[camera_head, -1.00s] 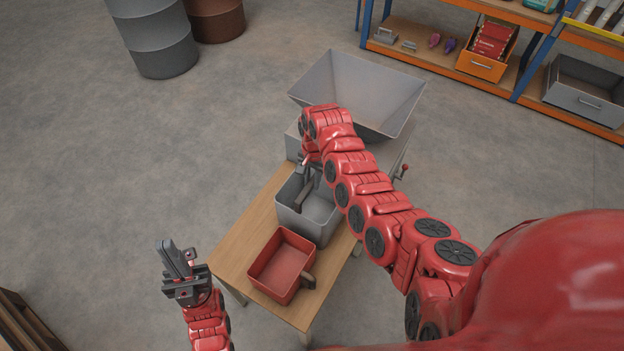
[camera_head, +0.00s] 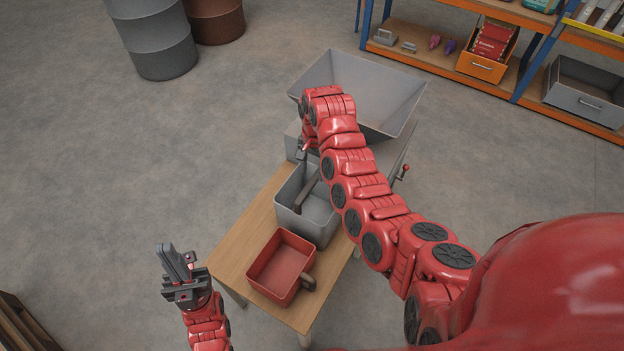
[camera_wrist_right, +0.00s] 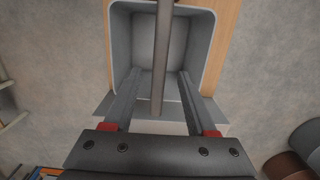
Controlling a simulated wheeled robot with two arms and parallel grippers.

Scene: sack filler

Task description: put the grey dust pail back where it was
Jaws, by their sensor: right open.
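The grey dust pail (camera_head: 322,228) stands upright on the wooden table, between the red pail and the hopper machine. Its dark bar handle (camera_head: 307,193) spans the opening. In the right wrist view the pail (camera_wrist_right: 205,50) is seen from above, with the handle (camera_wrist_right: 164,50) running between my fingers. My right gripper (camera_head: 303,154) is at the far side of the pail, by the machine. Its fingers (camera_wrist_right: 160,74) are spread apart, with a gap on each side of the handle. My left gripper (camera_head: 178,262) hangs left of the table, holding nothing visible; its finger gap is unclear.
A red pail (camera_head: 268,269) with a side handle sits on the near part of the table (camera_head: 236,250). The hopper (camera_head: 345,80) rises behind the grey pail. Shelves (camera_head: 440,62) stand back right, drums (camera_head: 160,45) back left. The floor to the left is clear.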

